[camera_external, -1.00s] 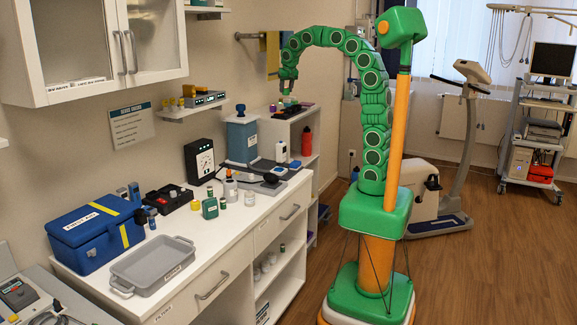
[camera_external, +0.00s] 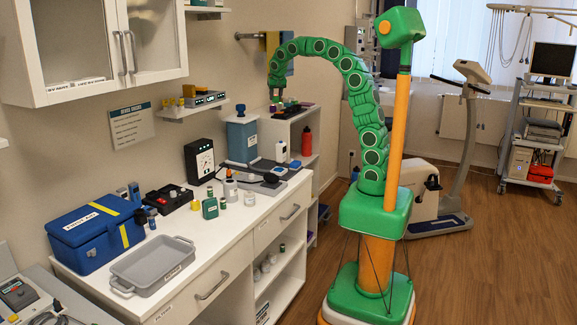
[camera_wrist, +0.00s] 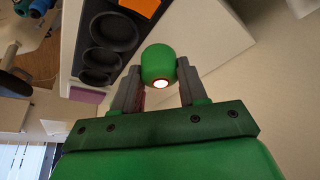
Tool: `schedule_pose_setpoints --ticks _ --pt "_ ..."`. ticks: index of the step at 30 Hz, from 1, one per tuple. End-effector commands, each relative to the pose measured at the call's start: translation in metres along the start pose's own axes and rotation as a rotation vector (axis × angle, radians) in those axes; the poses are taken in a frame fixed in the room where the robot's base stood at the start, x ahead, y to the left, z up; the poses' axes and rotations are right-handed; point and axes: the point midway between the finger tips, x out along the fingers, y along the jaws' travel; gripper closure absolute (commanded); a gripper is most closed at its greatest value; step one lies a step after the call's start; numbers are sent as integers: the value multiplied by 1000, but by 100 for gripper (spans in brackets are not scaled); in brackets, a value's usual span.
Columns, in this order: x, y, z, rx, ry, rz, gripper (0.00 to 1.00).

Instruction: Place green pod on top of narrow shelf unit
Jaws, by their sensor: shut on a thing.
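The green pod (camera_wrist: 158,66) is a small rounded green piece with a pale, lit end, held between the two grey fingers of my gripper (camera_wrist: 160,88) in the wrist view. In the external view my gripper (camera_external: 276,107) points down, low at the top of the narrow white shelf unit (camera_external: 301,122). The pod is too small there to make out clearly. In the wrist view the white top (camera_wrist: 190,18) lies behind the pod. I cannot tell whether the pod touches it.
A black tray with round wells (camera_wrist: 108,42) lies beside the pod on the shelf top, with a purple item (camera_wrist: 88,95) nearby. A red bottle (camera_external: 306,141) stands lower on the unit.

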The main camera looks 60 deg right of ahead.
Motion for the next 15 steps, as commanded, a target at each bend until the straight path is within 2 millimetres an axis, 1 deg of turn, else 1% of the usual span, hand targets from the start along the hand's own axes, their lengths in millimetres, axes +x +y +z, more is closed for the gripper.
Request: schedule_pose_setpoints --ticks 1,6,9,15 --pt "11 -3 -1 -1 -4 2 91" --pt "36 -13 -8 -1 0 0 91" --pt "45 -16 -10 -1 1 0 91" --pt "53 -19 -12 -1 1 -1 91"
